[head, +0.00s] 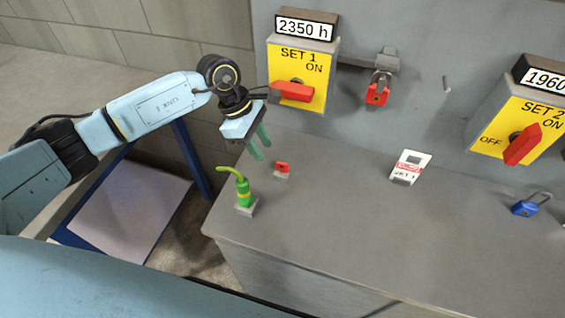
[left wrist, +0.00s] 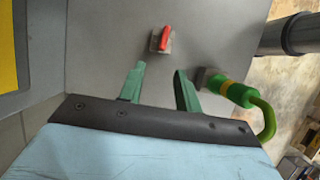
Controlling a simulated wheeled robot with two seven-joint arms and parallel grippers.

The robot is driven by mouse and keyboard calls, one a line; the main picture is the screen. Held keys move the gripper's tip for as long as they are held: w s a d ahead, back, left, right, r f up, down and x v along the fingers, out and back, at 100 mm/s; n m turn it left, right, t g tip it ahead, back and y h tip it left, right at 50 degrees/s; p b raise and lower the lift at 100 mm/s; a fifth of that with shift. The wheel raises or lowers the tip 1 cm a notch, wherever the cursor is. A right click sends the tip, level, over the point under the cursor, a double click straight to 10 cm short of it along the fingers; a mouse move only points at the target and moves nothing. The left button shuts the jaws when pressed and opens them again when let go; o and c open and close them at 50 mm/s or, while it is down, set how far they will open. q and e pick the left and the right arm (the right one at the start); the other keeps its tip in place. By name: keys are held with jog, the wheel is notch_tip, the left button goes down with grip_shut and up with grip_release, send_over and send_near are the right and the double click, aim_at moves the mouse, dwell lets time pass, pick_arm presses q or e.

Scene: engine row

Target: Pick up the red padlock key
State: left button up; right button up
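The red padlock key (head: 282,166) has a red head and sits on a small grey block on top of the grey cabinet. It also shows in the left wrist view (left wrist: 164,38), just beyond the fingertips and roughly in line with the gap. My left gripper (head: 261,149) is open and empty, fingers pointing down, a little to the left of the key and above the cabinet top. Its two green fingers are apart in the left wrist view (left wrist: 160,74). A red padlock (head: 377,95) hangs on a hasp on the wall panel. My right gripper is out of view.
A red-and-white tag (head: 410,167) and a blue padlock (head: 525,207) are to the right. Yellow switch panels (head: 300,82) are behind. The front middle top is clear.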

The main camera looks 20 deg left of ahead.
aim_at(280, 162)
pick_arm(q)
jog(key=shift+d, duration=1.05)
jog(key=shift+s+d+p, duration=0.1)
jog(key=shift+d+p, duration=0.25)
jog(key=shift+d, duration=0.2)
jog(key=x, duration=0.5)
jog(key=shift+a, duration=0.15)
grip_shut()
